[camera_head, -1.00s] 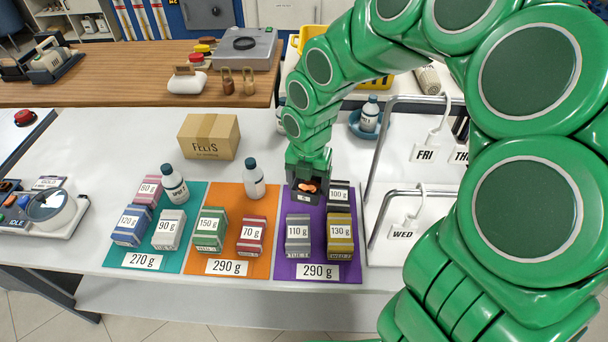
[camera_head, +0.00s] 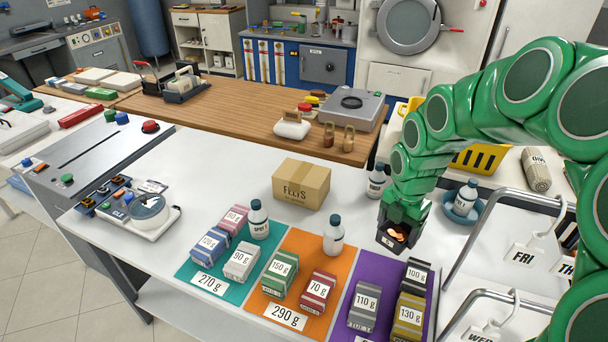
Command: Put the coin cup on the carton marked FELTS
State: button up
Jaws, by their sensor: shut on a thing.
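The carton marked FELTS (camera_head: 301,184) is a closed brown cardboard box standing on the white table, behind the coloured mats. My gripper (camera_head: 397,228) is to the right of the carton, pointing down above the back part of the purple mat. It is shut on the coin cup (camera_head: 385,240), a small dark cup with orange and copper coins showing in its top and a small label on its front. The gripper hides part of the cup. The cup appears to be held above the table, but its exact height is hard to tell.
Between carton and gripper stand a white bottle (camera_head: 334,234) on the orange mat (camera_head: 301,244) and another bottle (camera_head: 376,181) farther back. A third bottle (camera_head: 258,219) stands on the teal mat (camera_head: 213,285). Several small weighted boxes stand on the mats. Wire racks (camera_head: 500,200) are at right.

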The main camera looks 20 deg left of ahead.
jog(key=w+a+r+m, duration=0.1)
jog(key=w+a+r, duration=0.3)
jog(key=w+a, duration=0.4)
jog(key=a+r+n, duration=0.1)
jog(key=a+r, duration=0.2)
jog(key=a, duration=1.3)
send_over(306, 180)
jog(key=shift+s+d+f, duration=0.1)
jog(key=shift+s+f, duration=0.1)
jog(key=shift+f, duration=2.05)
jog(key=shift+s+f, duration=0.15)
jog(key=shift+f, duration=2.1)
jog(key=shift+w+f, duration=0.1)
jog(key=shift+f, duration=0.05)
jog(key=shift+w+f, duration=0.1)
jog(key=shift+f, duration=1.7)
